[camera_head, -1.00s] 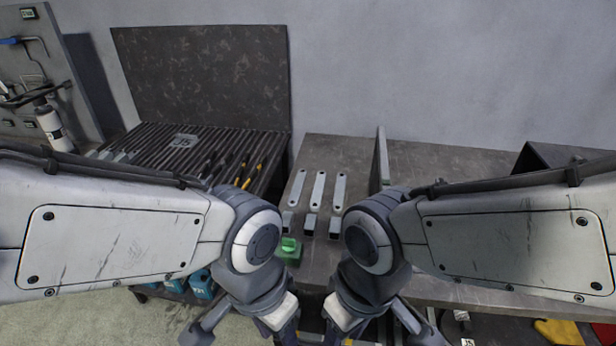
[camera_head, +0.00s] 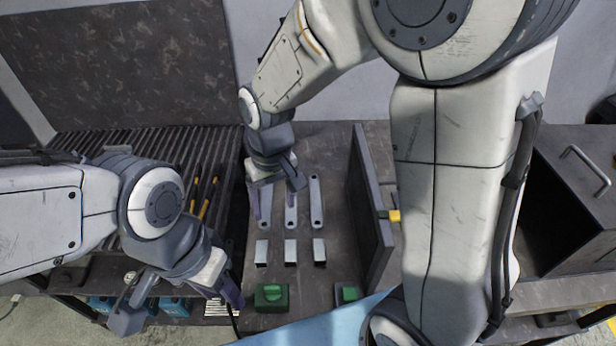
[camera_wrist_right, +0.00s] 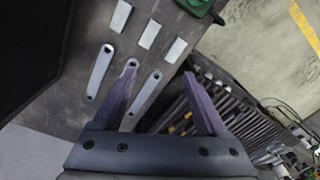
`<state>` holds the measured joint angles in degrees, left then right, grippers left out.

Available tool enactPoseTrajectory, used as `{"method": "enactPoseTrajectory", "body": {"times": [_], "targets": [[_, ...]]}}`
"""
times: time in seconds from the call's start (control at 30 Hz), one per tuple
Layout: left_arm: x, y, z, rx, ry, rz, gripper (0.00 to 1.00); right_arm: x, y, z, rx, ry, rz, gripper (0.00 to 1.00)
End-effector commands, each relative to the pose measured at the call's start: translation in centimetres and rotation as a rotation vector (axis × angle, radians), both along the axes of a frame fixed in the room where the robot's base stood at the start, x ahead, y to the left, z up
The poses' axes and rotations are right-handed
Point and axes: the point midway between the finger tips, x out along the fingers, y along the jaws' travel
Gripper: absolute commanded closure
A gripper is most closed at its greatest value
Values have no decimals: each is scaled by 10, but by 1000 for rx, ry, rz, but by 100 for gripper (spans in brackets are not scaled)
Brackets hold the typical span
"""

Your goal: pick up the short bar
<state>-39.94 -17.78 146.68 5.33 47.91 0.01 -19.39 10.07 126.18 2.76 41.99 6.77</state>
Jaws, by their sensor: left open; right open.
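Three short grey bars lie in a row on the dark bench: left (camera_head: 262,253), middle (camera_head: 290,252) and right (camera_head: 319,252). They also show in the right wrist view (camera_wrist_right: 149,33). Behind them lie three longer grey bars with end holes (camera_head: 316,203), partly covered by my right gripper in the head view. My right gripper (camera_head: 273,204) is open and points down over the left and middle long bars, behind the short ones. Its fingers (camera_wrist_right: 158,82) look empty in the wrist view. My left gripper (camera_head: 180,306) is open and empty at the bench's front left.
A green block (camera_head: 271,297) sits in front of the short bars, with another green item (camera_head: 347,293) to its right. An upright dark plate (camera_head: 371,205) stands right of the bars. A ribbed rack with yellow-marked tools (camera_head: 208,200) is left.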

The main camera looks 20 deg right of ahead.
Motion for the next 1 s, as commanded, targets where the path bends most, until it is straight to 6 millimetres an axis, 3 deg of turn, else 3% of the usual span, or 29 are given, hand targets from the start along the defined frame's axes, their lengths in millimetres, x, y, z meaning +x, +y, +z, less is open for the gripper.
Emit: {"method": "enactPoseTrajectory", "body": {"times": [0.03, 0.1, 0.2, 0.3, 0.5, 0.7, 1.0], "targets": [[0, 0, 18, 0, 0, 0, 50, 29, -18, 0, -10, 14, -88, 25], [0, 0, 28, 0, 0, 1, 50, 61, -43, -12, -19, 18, -189, 25], [0, 0, 39, 0, 0, 1, 50, 95, -78, -31, -26, 23, -311, 25], [0, 0, 46, 0, 0, 1, 50, 116, -106, -49, -32, 27, -396, 25], [0, 0, 53, 1, 1, 1, 50, 129, -132, -73, -36, 31, -466, 25], [0, 0, 60, 0, 0, 1, 50, 129, -132, -104, -36, 32, -467, 25], [0, 0, 70, 0, 0, 2, 50, 129, -134, -128, -36, 32, -466, 25]]}}
